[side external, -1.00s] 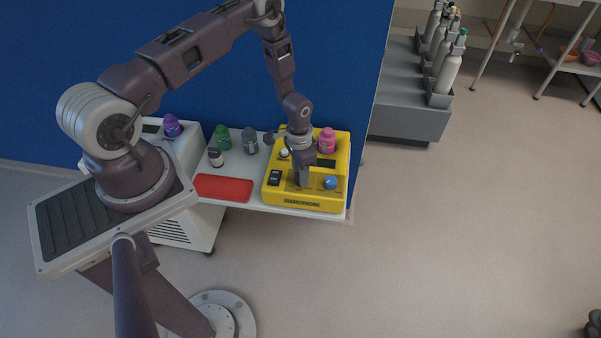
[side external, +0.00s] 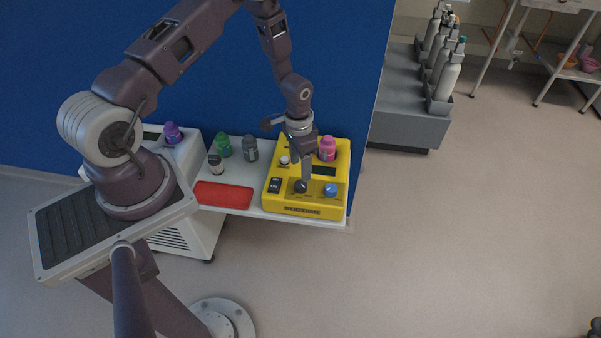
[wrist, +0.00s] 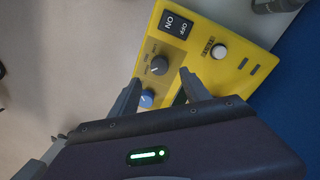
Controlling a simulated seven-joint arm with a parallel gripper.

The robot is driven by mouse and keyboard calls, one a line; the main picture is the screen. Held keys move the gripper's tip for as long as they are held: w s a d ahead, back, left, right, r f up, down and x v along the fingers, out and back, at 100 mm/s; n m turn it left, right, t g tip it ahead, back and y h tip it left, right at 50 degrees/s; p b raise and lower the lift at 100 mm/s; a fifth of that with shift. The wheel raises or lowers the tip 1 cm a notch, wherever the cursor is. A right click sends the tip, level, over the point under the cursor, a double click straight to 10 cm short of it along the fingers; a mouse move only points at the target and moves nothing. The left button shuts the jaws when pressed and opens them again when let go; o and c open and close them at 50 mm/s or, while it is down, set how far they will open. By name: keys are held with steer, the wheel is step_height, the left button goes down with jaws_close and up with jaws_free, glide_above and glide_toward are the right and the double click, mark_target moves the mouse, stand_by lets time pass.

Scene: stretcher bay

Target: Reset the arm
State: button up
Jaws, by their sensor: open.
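My gripper (side external: 300,174) is over the yellow suction unit (side external: 282,207) on the white shelf, at the front of its panel. In the wrist view its two fingers (wrist: 160,90) are spread apart with nothing held between them. The unit has a black on/off rocker switch (wrist: 174,24), a white button (wrist: 218,51), a dark knob (wrist: 160,65) and a blue knob (wrist: 147,98). In the wrist view the blue knob shows between the fingers and the dark knob lies just beyond them. I cannot tell whether a fingertip touches the panel.
A pink bottle (side external: 327,149) stands at the unit's back right. A red tray (side external: 222,195), a small white-labelled jar (side external: 215,165), a green bottle (side external: 222,146) and a grey bottle (side external: 250,149) are to its left. A blue partition (side external: 345,60) rises behind. Open floor lies to the right.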

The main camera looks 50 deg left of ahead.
steer(key=shift+r, duration=0.1)
steer(key=s+d+r+t+y, duration=0.1)
steer(key=d+r, duration=0.1)
steer(key=r, duration=1.2)
steer(key=s+d+r+t+y, duration=0.1)
steer(key=r, duration=1.3)
steer(key=s+d+r+n+t, duration=0.1)
steer(key=s+d+r, duration=0.2)
steer(key=s+r, duration=0.3)
steer(key=s+d+r+n+t+h, duration=0.1)
steer(key=s+d+r, duration=0.3)
steer(key=s, duration=1)
step_height(320, 180, up, 3)
steer(key=shift+s+f+t, duration=0.15)
steer(key=shift+s+t, duration=0.1)
steer(key=shift+t, duration=0.55)
